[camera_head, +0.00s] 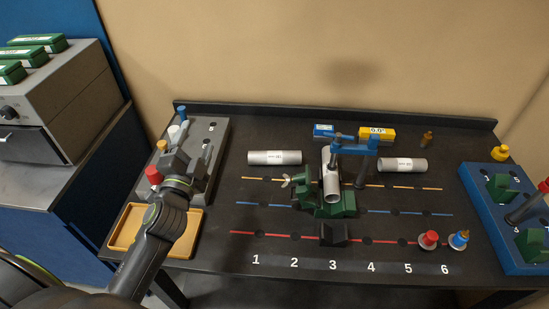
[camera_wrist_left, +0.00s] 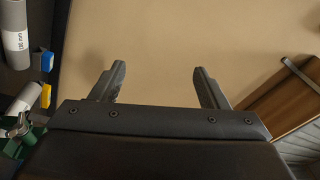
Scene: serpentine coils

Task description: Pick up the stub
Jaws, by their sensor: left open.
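No part is plainly marked as the stub, and I cannot tell which piece it is. Grey labelled tubes lie on the dark bench: one at the left (camera_head: 262,158), one at the right (camera_head: 412,166). A third tube (camera_head: 331,187) rests in the green vise (camera_head: 345,206) under a blue clamp (camera_head: 356,145). My left gripper (camera_head: 196,143) is open over the grey block rack at the bench's left, left of the tubes. In the left wrist view its two fingers (camera_wrist_left: 160,84) are apart with nothing between them. My right gripper is out of view.
A grey rack (camera_head: 211,134) with coloured-top pieces and a tan tray (camera_head: 124,229) are at the left. Blue (camera_head: 324,130) and yellow (camera_head: 377,134) boxes stand at the back. A blue rack (camera_head: 480,192) is at the right. The front right bench has red and blue fittings.

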